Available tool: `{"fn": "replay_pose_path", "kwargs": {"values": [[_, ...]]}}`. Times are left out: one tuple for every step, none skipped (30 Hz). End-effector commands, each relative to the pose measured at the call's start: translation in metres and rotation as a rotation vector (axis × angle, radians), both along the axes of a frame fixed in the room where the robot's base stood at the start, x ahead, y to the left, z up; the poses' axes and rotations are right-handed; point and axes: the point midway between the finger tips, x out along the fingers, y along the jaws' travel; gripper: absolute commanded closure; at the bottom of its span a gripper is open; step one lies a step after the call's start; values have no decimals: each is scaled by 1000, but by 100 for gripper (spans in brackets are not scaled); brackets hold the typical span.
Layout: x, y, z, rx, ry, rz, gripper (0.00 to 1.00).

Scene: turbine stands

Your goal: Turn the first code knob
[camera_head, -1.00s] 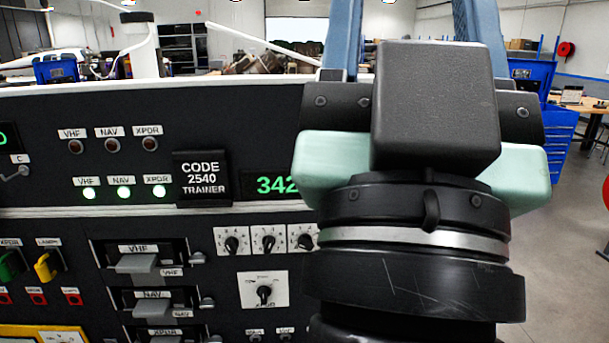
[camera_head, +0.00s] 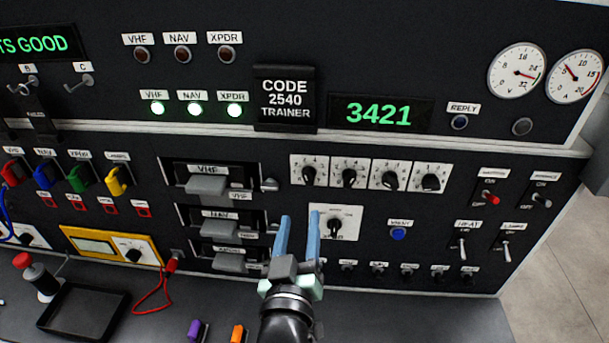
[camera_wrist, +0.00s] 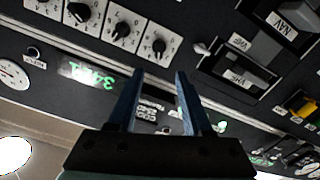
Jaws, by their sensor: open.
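The first code knob (camera_head: 309,174) is the leftmost of a row of black knobs on white plates. In the wrist view, which is turned upside down, this knob (camera_wrist: 159,46) is nearest the VHF unit. The green code display (camera_head: 378,113) reads 3421. The placard (camera_head: 287,98) reads CODE 2540 TRAINER. My gripper (camera_head: 300,216) has two blue fingers, apart and empty. In the head view its tips appear just below the first knob. In the wrist view the knob appears just beyond the gap between the fingertips (camera_wrist: 160,73). I see no contact.
The other code knobs (camera_head: 390,180) stand close on the right. A larger selector knob (camera_head: 335,226) sits below, close to the right finger. The VHF unit (camera_head: 207,186) and its latch stick out on the left. A black tray (camera_head: 84,311) lies on the bench.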

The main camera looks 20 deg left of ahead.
Motion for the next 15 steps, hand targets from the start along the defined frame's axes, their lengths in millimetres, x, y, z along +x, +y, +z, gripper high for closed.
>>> {"fn": "replay_pose_path", "kwargs": {"values": [[8, 2, 4, 0, -1, -1, 50], [13, 3, 4, 0, -1, -1, 50], [20, 5, 4, 0, -1, -1, 50], [25, 7, 4, 0, -1, -1, 50], [30, 8, 4, 0, -1, -1, 50], [37, 10, 5, 0, -3, -1, 50], [42, 11, 5, -1, -2, -1, 50], [47, 13, 4, -1, -2, -1, 50], [53, 15, 4, 0, -1, -1, 50], [58, 16, 5, 2, -2, 0, 50], [63, 18, 5, 2, -2, 0, 50], [69, 19, 4, 0, -1, -1, 50], [73, 21, 4, 0, -1, -1, 50], [77, 22, 4, 0, -1, -1, 50], [83, 23, 4, 2, -2, -1, 50]]}}
